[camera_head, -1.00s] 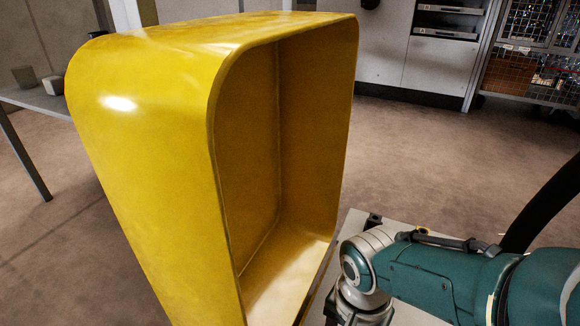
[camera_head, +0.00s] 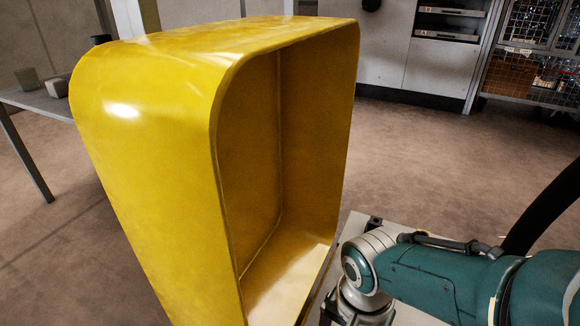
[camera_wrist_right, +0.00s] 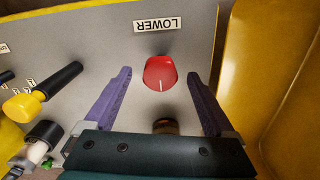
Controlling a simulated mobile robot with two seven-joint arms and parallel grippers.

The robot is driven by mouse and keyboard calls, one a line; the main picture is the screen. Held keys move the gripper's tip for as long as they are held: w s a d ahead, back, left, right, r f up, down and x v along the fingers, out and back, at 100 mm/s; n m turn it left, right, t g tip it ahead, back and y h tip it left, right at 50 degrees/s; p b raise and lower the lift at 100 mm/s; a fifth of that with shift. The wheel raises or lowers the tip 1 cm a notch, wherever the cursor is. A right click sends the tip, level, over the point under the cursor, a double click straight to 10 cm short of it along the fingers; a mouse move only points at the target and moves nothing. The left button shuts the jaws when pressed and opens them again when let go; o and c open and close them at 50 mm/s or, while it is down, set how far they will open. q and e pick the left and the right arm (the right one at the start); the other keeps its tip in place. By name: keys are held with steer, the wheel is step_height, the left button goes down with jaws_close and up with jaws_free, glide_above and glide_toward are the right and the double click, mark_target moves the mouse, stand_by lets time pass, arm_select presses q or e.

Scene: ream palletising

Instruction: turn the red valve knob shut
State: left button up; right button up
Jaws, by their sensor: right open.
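The red valve knob (camera_wrist_right: 160,73) sits on a grey panel (camera_wrist_right: 105,55) in the right wrist view, with a white line on its face. A label reading "LOWER" (camera_wrist_right: 158,24) shows upside down above it in the picture. My right gripper (camera_wrist_right: 160,90) is open, its two purple fingers apart on either side of the knob, with gaps to both sides; I cannot tell how far off it is in depth. The knob is not visible in the head view, where my right arm (camera_head: 430,275) comes in at the lower right. My left gripper is not in view.
A large yellow hood (camera_head: 150,160) fills the middle of the head view; its yellow wall (camera_wrist_right: 265,70) stands right of the panel. A black-and-yellow handle (camera_wrist_right: 42,90) and a brass-coloured part (camera_wrist_right: 165,126) are near the gripper. A grey table (camera_head: 40,102) stands at left.

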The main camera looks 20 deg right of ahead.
step_height(320, 180, up, 10)
steer(key=p, duration=0.8)
steer(key=shift+f+p, duration=0.25)
steer(key=shift+p, duration=0.05)
steer(key=s+r+n+t+p, duration=0.1)
steer(key=s+r+n+p, duration=0.3)
steer(key=r+p, duration=2.6)
steer(key=s+r+n+t+p, duration=0.1)
steer(key=s+r+n+p, duration=0.3)
steer(key=r+p, duration=2.6)
steer(key=s+a+r+n+t+p, duration=0.1)
steer(key=s+r+n+p, duration=0.3)
steer(key=r+p, duration=2.7)
step_height(320, 180, up, 19)
steer(key=shift+r+n+t, duration=0.15)
steer(key=shift+n+t, duration=0.15)
steer(key=shift+n, duration=0.6)
